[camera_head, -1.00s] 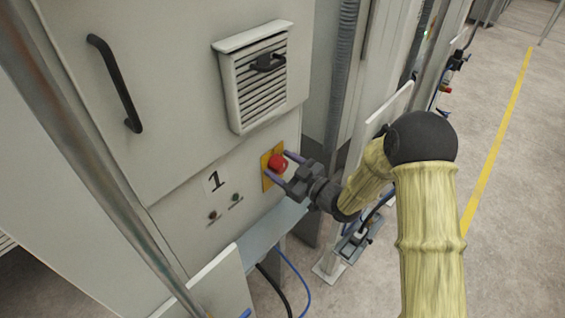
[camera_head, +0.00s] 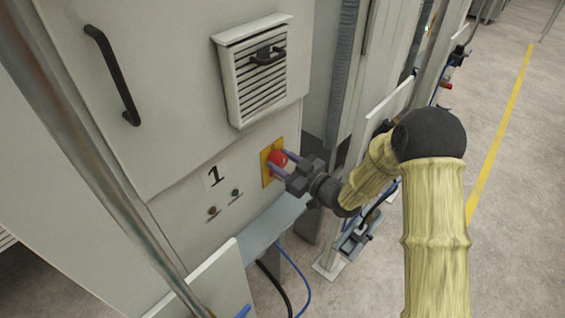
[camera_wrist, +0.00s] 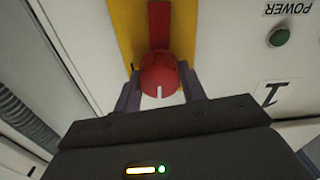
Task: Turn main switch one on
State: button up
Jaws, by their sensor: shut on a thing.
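The main switch is a red rotary knob (camera_head: 278,158) on a yellow plate (camera_head: 266,168), set in the grey cabinet front beside a label "1" (camera_head: 214,176). In the wrist view the red knob (camera_wrist: 160,76) shows a white mark at its edge nearest my gripper, with a red bar (camera_wrist: 158,25) beyond it. My gripper (camera_head: 280,163) is at the knob, with one finger on either side of it. In the wrist view the fingers of my gripper (camera_wrist: 160,92) close on the knob's sides. Part of the knob is hidden by the fingers in the head view.
A green button (camera_head: 235,192) and a dark red one (camera_head: 212,210) sit below the label. A vented box with a black handle (camera_head: 268,57) is above. A grey ledge (camera_head: 270,226) and blue and black cables are below. Grey posts stand to the right.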

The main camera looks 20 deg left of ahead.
jog(key=m+b, duration=0.1)
jog(key=m, duration=0.2)
jog(key=shift+w+d+m+b, duration=0.1)
jog(key=shift+m+b, duration=0.2)
jog(key=shift+m, duration=0.1)
jog(key=m, duration=0.4)
jog(key=shift+w+m, duration=0.1)
jog(key=shift+m, duration=0.2)
jog(key=m, duration=0.5)
jog(key=shift+f+m, duration=0.1)
jog(key=shift+m, duration=1.6)
jog(key=o, duration=1)
